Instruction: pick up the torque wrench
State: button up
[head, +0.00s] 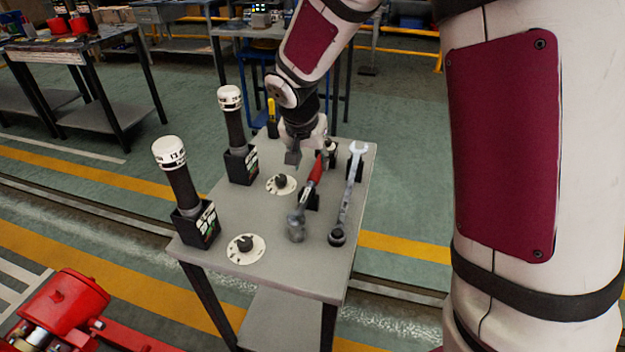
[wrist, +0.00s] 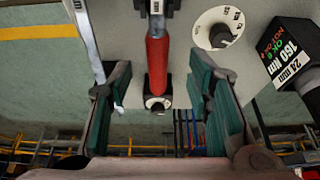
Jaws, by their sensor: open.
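The torque wrench, a tool with a red handle (head: 316,170) and a grey metal head, lies on a small grey table (head: 222,215). Its head points toward the near edge, and a black rest is under its middle. In the wrist view the red handle (wrist: 157,65) runs down the middle, its black end pointing toward me. My gripper (head: 310,157) is over the handle end at the table's far side. Its open fingers (wrist: 157,82) stand to either side of the handle in the wrist view, with gaps on both sides. How far the fingertips reach down is unclear.
A combination wrench (head: 348,195) lies close to the right of it. Two upright black tools with white tops (head: 180,175) (head: 233,130) stand in labelled black boxes at the left. Two round white dials (head: 245,249) (head: 281,184) lie between. A yellow-handled tool (head: 272,115) stands behind.

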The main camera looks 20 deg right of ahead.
aim_at(314, 174)
jog(key=shift+s+b+x, duration=0.2)
jog(key=shift+b+x, duration=0.2)
jog(key=shift+x, duration=3.05)
jog(key=shift+c, duration=0.2)
grip_shut()
